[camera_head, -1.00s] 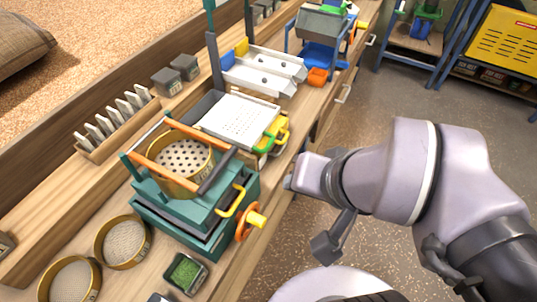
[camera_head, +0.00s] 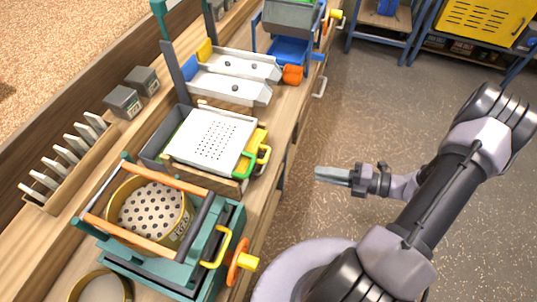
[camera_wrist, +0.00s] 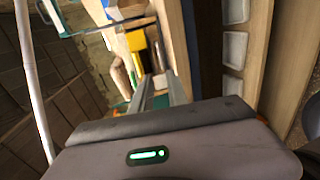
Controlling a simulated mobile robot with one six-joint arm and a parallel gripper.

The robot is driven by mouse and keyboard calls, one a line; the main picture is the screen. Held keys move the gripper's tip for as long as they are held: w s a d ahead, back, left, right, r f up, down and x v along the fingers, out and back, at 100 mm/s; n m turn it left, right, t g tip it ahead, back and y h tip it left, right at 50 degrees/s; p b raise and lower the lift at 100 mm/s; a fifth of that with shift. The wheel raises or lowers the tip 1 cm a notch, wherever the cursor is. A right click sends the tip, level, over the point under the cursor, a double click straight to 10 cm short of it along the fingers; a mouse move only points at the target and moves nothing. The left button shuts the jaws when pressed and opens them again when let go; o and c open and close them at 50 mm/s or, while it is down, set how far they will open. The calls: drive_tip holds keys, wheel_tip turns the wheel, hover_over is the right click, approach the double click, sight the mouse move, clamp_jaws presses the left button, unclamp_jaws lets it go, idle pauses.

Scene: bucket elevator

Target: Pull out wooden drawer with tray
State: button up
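A wooden drawer (camera_head: 212,180) sits on the bench in the middle of the head view. A white perforated tray (camera_head: 208,142) rests on top of it. A green handle (camera_head: 246,166) and a yellow handle (camera_head: 263,154) stick out at its right end; I cannot tell which part each is fixed to. My gripper (camera_head: 328,174) is over the floor aisle, right of the handles and apart from them, fingers pointing at the bench. In the wrist view the two fingers (camera_wrist: 158,88) stand apart with nothing held between them.
A teal sieve frame (camera_head: 215,240) with an orange handwheel (camera_head: 238,262) stands in front of the drawer. Metal chutes (camera_head: 230,75) and a blue-framed machine (camera_head: 290,40) stand behind. Bench pulls (camera_head: 320,88) jut into the aisle. The floor (camera_head: 375,130) is open.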

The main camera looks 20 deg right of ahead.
sight(272, 171)
drive_tip(key=b+x, duration=0.2)
drive_tip(key=x, duration=0.5)
drive_tip(key=b+x, duration=0.2)
drive_tip(key=x, duration=0.6)
drive_tip(key=shift+s+a+f, duration=0.1)
drive_tip(key=shift+s+a, duration=0.1)
drive_tip(key=shift+s, duration=0.05)
drive_tip(key=shift+w+a+b, duration=0.3)
drive_tip(key=shift+w+a, duration=0.15)
drive_tip(key=shift+a, duration=0.1)
clamp_jaws()
